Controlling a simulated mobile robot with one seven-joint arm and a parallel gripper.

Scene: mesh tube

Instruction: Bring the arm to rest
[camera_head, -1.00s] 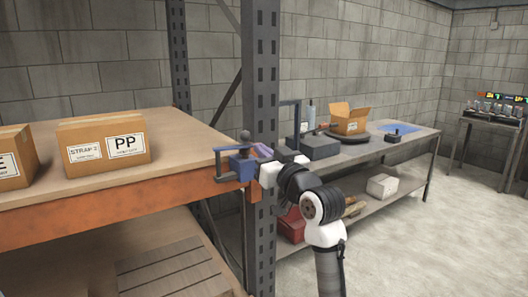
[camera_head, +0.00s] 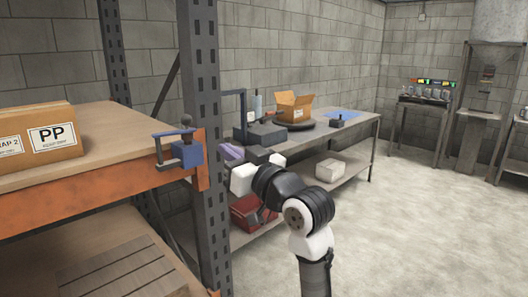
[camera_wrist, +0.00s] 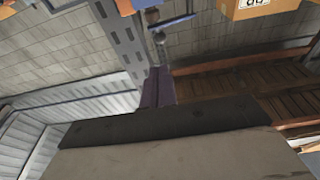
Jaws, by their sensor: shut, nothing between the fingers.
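My arm (camera_head: 308,212) is bent, raised in front of the rack and the workbench. My gripper (camera_head: 230,152) has purple fingers and points away from me, just right of the grey rack post in the head view. In the wrist view the purple fingers (camera_wrist: 158,87) are together with nothing between them. The fingers look clear of the blue clamp-like device (camera_head: 180,150) at the rack's shelf corner. The dark wrist housing (camera_wrist: 160,125) hides the lower part of the wrist view.
The grey rack post (camera_head: 202,130) and orange shelf beam (camera_head: 90,190) stand close at left. A box marked PP (camera_head: 40,140) sits on the shelf. The workbench (camera_head: 350,133) holds an open carton (camera_head: 294,106); a red box (camera_head: 250,211) is below. Floor at right is clear.

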